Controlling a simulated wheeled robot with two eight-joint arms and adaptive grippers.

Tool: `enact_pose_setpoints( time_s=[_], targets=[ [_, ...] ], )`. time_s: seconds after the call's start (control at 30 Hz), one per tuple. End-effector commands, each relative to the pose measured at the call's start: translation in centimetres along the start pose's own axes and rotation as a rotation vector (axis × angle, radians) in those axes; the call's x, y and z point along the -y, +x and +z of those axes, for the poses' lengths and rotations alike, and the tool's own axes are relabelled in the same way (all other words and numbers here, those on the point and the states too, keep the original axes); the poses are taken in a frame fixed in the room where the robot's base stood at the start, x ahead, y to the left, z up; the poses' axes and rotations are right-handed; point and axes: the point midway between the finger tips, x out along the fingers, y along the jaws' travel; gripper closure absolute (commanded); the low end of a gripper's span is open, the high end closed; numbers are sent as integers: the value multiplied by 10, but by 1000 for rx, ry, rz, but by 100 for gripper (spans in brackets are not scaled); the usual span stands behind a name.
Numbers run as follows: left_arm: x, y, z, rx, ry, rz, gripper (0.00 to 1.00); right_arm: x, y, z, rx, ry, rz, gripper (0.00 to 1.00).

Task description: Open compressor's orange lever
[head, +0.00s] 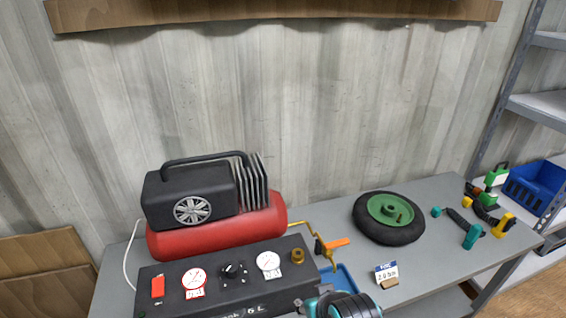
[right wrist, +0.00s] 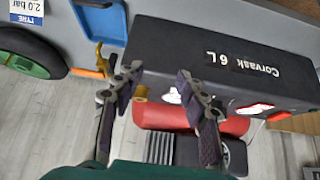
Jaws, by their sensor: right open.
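The compressor has a black motor (head: 190,194), a red tank (head: 215,233) and a black front panel (head: 225,278) with gauges and a knob. Its orange lever (head: 336,244) sticks out to the right of the panel, by a bent brass pipe (head: 300,224). In the right wrist view, the orange lever (right wrist: 88,73) shows at the left, beside a finger and partly hidden. My right gripper (right wrist: 158,80) is open and empty, its fingers in front of the panel. In the head view only part of my right gripper (head: 338,304) shows at the bottom edge. My left gripper is out of view.
On the grey table (head: 325,211) lie a wheel with a green hub (head: 389,216), a small blue tray (head: 346,277), a tyre card (head: 387,274) and teal-yellow straps (head: 474,234). Shelves with a blue bin (head: 535,187) stand at the right. A corrugated wall closes the back.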

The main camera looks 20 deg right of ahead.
Motion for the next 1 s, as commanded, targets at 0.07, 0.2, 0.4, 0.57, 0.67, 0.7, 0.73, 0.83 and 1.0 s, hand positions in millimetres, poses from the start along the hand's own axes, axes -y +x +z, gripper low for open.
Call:
enact_pose_setpoints(
  time_s=[0.07,0.2,0.4,0.57,0.67,0.7,0.73,0.83,1.0],
  targets=[
    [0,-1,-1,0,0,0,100,-1,-1,-3,3,0,1,84],
    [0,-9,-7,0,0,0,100,-9,-6,-28,24,1,9,100],
    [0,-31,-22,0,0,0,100,-41,-2,-99,94,-4,25,100],
    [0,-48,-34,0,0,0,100,-77,18,-148,154,-9,27,100],
    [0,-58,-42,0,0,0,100,-103,37,-173,190,-12,23,100],
    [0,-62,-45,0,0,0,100,-114,46,-182,203,-13,21,100],
    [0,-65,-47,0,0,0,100,-123,53,-187,214,-14,18,100],
    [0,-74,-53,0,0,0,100,-149,75,-200,243,-16,9,100],
    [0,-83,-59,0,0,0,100,-182,105,-208,274,-20,-5,100]
  ],
)
